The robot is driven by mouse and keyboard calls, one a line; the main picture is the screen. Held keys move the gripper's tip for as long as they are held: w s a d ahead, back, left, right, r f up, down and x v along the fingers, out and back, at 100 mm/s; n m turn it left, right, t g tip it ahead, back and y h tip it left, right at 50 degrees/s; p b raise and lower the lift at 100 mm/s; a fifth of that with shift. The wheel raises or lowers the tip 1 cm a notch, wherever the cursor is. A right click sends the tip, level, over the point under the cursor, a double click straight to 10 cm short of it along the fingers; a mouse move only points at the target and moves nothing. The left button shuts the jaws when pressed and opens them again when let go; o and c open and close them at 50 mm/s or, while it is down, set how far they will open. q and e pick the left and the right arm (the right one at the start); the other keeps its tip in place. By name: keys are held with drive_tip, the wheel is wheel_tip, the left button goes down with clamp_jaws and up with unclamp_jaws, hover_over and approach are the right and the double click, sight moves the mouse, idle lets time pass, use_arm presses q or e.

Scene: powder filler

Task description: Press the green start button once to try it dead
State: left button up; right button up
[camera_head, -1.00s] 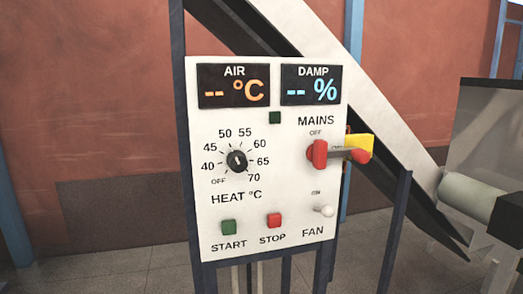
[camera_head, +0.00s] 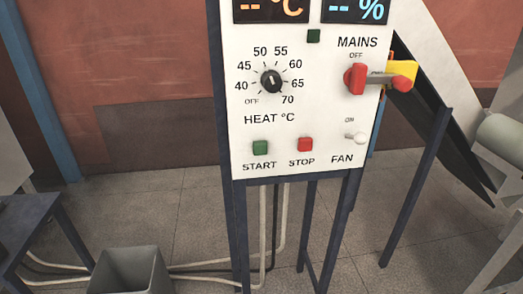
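Neither of my grippers is in view.
The heat dial (camera_head: 270,81) and white fan switch (camera_head: 356,138) are on the same panel. The panel stands on dark legs with cables hanging below. A grey bin (camera_head: 130,270) and a blue table (camera_head: 32,232) are at lower left. A sloping chute is at right.

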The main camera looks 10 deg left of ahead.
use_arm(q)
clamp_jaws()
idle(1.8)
